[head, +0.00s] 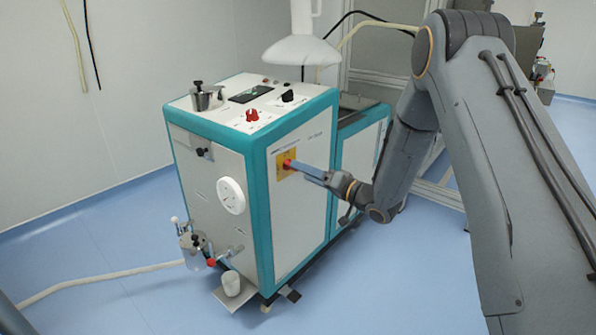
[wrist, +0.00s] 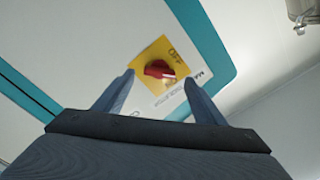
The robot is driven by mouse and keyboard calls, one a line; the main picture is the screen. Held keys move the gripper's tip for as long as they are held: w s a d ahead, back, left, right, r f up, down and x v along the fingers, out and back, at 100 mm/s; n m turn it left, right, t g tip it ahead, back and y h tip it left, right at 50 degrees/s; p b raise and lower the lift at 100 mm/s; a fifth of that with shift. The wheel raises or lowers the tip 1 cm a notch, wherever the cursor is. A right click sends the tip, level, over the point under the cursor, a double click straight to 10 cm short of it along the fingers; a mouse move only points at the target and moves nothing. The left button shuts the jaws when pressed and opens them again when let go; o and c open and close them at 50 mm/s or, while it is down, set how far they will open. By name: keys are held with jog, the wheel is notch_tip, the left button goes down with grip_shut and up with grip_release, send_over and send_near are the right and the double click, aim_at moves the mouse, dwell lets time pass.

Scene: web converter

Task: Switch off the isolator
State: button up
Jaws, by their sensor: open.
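The isolator is a red rotary knob (head: 287,163) on a yellow plate (head: 279,170) on the machine's teal-edged side panel. In the wrist view, the red knob (wrist: 158,69) sits on the yellow plate (wrist: 151,54), with "OFF" printed near one edge. The knob's grip lies roughly crosswise in that view; its exact setting is unclear. My gripper (wrist: 159,77) is open, with one finger on either side of the knob and gaps between. In the head view, my gripper (head: 296,166) reaches the plate from the right; whether the fingertips touch it is unclear.
The white and teal machine (head: 300,215) carries red knobs (head: 252,115) and a black knob (head: 287,96) on top. A round white gauge (head: 231,195) is on its left face. A hose (head: 100,280) crosses the blue floor. The floor at front right is clear.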

jog(key=shift+x, duration=1.95)
jog(key=c, duration=0.9)
jog(key=shift+d, duration=0.2)
jog(key=shift+c, duration=0.8)
jog(key=shift+a, duration=0.15)
